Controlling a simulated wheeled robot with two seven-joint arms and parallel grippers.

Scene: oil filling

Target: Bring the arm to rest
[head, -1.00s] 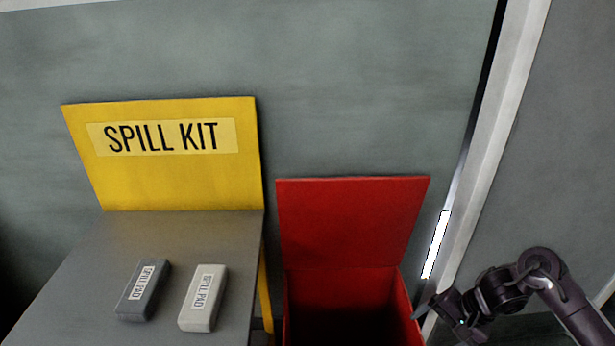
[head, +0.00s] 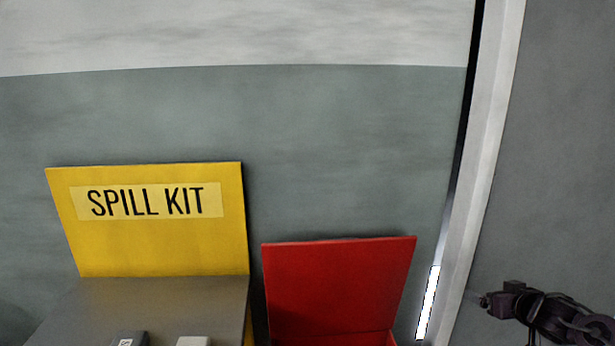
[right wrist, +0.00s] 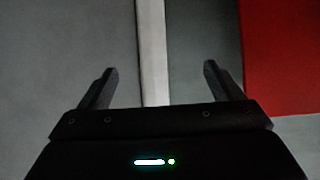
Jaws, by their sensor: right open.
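The pale post (right wrist: 152,50) shows behind the gap. My left gripper is not in the head view.
A red bin (head: 338,290) with a raised lid stands at the lower middle. Two spill pads, one dark (head: 130,339) and one light (head: 193,341), are cut off at the bottom edge.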

